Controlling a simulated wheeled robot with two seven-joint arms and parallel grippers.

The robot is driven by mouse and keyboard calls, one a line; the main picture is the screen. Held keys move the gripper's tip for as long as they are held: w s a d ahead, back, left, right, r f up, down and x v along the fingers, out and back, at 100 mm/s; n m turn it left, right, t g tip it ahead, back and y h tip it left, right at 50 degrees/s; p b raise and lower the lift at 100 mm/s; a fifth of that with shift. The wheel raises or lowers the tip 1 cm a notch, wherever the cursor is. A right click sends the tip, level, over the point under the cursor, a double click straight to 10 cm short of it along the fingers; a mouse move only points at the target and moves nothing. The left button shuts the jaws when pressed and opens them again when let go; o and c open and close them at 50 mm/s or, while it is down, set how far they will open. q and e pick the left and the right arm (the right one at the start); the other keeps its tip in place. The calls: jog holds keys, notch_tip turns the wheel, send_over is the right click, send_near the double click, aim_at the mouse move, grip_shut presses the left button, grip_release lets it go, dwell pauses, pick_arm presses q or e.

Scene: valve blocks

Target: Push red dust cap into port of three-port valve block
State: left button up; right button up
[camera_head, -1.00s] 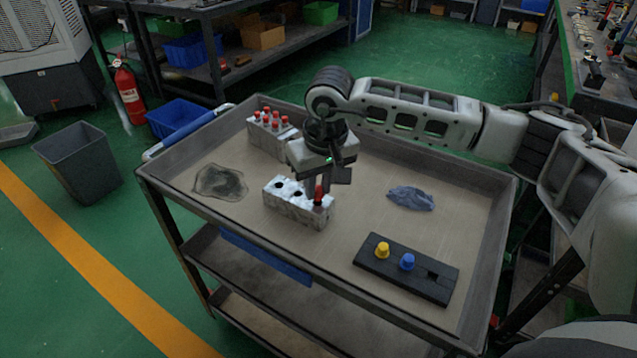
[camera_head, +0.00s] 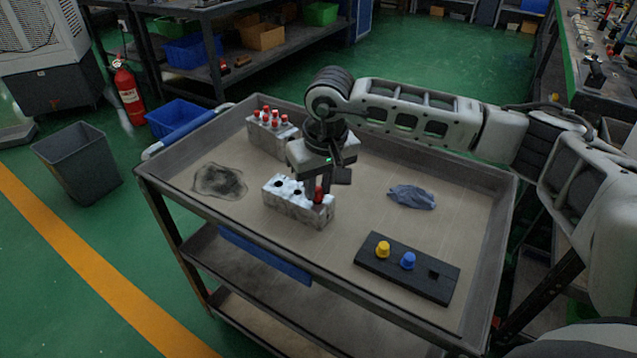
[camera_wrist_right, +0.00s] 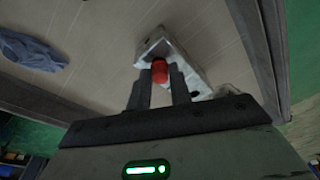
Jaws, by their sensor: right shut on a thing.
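The silver three-port valve block (camera_head: 290,207) stands on the cart top near its front edge; two dark open ports show on its left and middle. The red dust cap (camera_head: 319,194) is at the block's right-hand port, upright. My right gripper (camera_head: 318,188) is over that end, shut on the cap. In the right wrist view the red cap (camera_wrist_right: 159,71) sits between the two fingers, with the block (camera_wrist_right: 185,65) just beyond it. Whether the cap is fully seated is hidden by the fingers. My left gripper is not in view.
A second block with several red caps (camera_head: 268,135) stands at the back left of the cart. A black holder (camera_head: 407,268) with a yellow cap (camera_head: 383,250) and a blue cap (camera_head: 407,261) lies at the front right. A blue rag (camera_head: 411,197) and a dark stain (camera_head: 219,181) lie flat.

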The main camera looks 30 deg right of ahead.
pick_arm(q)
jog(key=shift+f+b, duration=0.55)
pick_arm(e)
jog(key=shift+f, duration=0.65)
jog(key=o, duration=0.9)
jog(key=shift+o, duration=0.2)
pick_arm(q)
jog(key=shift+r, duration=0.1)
pick_arm(e)
jog(key=shift+r, duration=0.9)
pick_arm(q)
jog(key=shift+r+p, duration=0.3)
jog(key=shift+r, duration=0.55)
pick_arm(e)
notch_tip(320, 180, up, 14)
jog(key=s, duration=0.2)
jog(key=shift+s, duration=0.2)
jog(key=shift+d, duration=0.1)
